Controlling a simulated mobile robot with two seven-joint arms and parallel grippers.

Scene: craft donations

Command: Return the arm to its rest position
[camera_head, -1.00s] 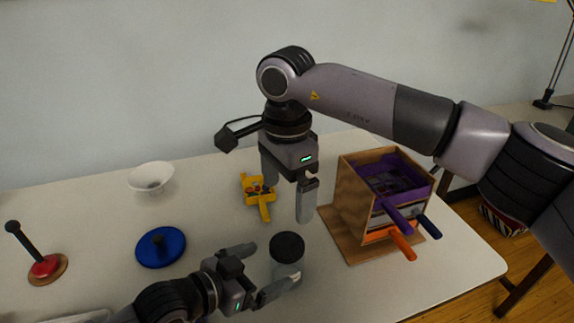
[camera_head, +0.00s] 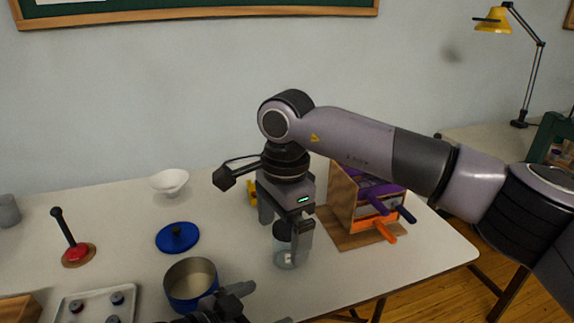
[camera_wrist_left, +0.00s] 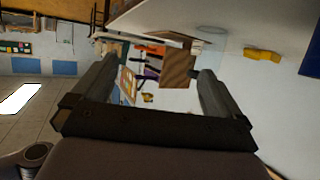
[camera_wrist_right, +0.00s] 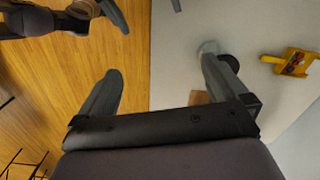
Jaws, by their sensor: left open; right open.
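My right arm reaches in from the right in the head view, and its gripper (camera_head: 284,228) points down with open fingers. Its fingers overlap a clear jar with a black lid (camera_head: 287,259) in the picture; the right wrist view shows the jar (camera_wrist_right: 208,48) beside one finger, with nothing held. My left gripper (camera_head: 258,305) is low at the bottom edge of the head view, partly cut off, open. In the left wrist view the space between its fingers (camera_wrist_left: 155,85) is empty.
On the white table (camera_head: 120,220) are a blue pot (camera_head: 190,299), blue lid (camera_head: 178,239), white bowl (camera_head: 170,182), red-based stand (camera_head: 78,253), metal tray (camera_head: 66,309) and wooden drawer box (camera_head: 341,203). A yellow tool (camera_wrist_right: 290,62) lies past the jar. Open floor is at the right.

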